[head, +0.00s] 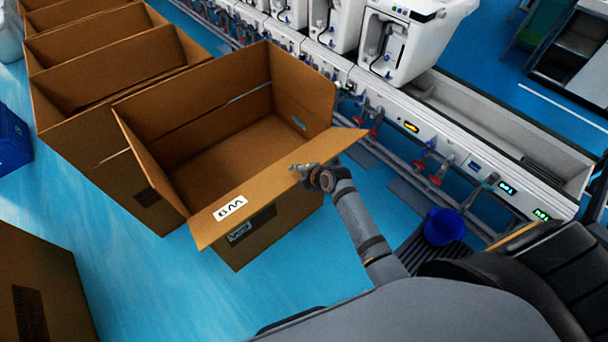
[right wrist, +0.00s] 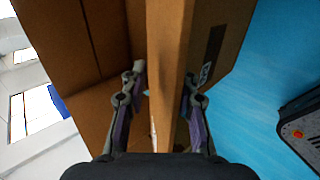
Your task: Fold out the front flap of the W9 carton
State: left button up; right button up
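The W9 carton (head: 250,150) is a brown box standing open on the blue floor in the head view. Its front flap (head: 268,188), with a white W9 label (head: 230,208), leans outward over the front wall. My right gripper (head: 303,171) is at the flap's right part. In the right wrist view its fingers (right wrist: 163,88) stand apart on either side of the flap (right wrist: 166,55), one on the inner side and one on the outer side. Whether either finger touches the board is not clear. My left gripper is not in view.
More open cartons (head: 95,60) stand behind left, and another carton (head: 40,285) is at the front left. A blue bucket (head: 444,226) is right of my arm. Blue floor in front is clear.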

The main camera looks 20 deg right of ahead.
jog(key=v, duration=1)
jog(key=shift+s, duration=0.2)
jog(key=shift+d+r, duration=0.1)
jog(key=shift+d, duration=0.05)
jog(key=s+d+f+m+g+h, duration=0.1)
jog(key=s+d+f+m, duration=0.2)
jog(key=f, duration=0.5)
jog(key=s+d+f+m+g+h, duration=0.1)
jog(key=s+f+m, duration=0.25)
jog(key=f, duration=0.45)
jog(key=s+d+f+m+g+h, duration=0.1)
jog(key=s+d+f+m, duration=0.2)
jog(key=f, duration=0.5)
jog(key=s+f+m+g, duration=0.1)
jog(key=s+f+m, duration=0.3)
jog(key=s, duration=0.5)
jog(key=s+f+m+g, duration=0.2)
jog(key=s+f+m, duration=0.2)
jog(key=s+f, duration=0.3)
jog(key=s+d+f+m+g+h, duration=0.1)
jog(key=s+f+m, duration=0.3)
jog(key=s, duration=0.9)
notch_tip(320, 180, down, 3)
jog(key=shift+r+g, duration=0.25)
jog(key=shift+g, duration=0.05)
